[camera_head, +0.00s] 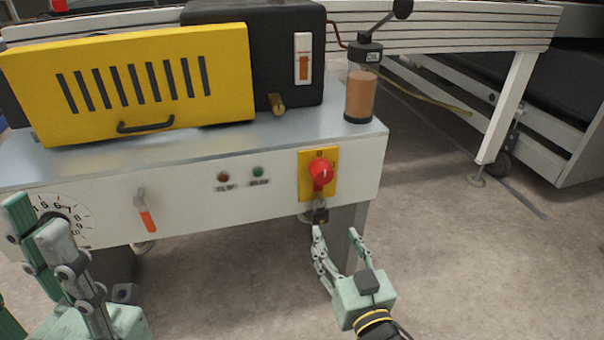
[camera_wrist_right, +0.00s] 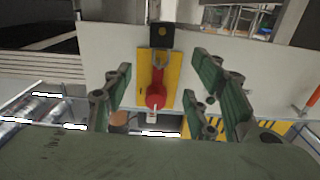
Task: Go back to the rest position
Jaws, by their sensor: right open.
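My right gripper (camera_head: 336,235) is open and empty, just in front of and below the machine's front panel. A dark padlock (camera_head: 320,214) hangs below the red rotary switch (camera_head: 320,174) on its yellow plate (camera_head: 304,188). In the right wrist view, the right gripper's fingers (camera_wrist_right: 162,68) are spread apart. The padlock (camera_wrist_right: 162,34), yellow plate (camera_wrist_right: 172,75) and red switch (camera_wrist_right: 155,98) show between and beyond them. My left gripper (camera_head: 33,216) is at the lower left, before the numbered dial, with its fingers apart and nothing visible between them.
The machine's white front panel (camera_head: 190,205) stands close ahead. It has an orange-handled lever (camera_head: 146,218) and two indicator lamps. A yellow guard (camera_head: 100,115) and an orange-filled oil container (camera_head: 361,95) stand on top. Floor (camera_head: 470,255) is clear to the right.

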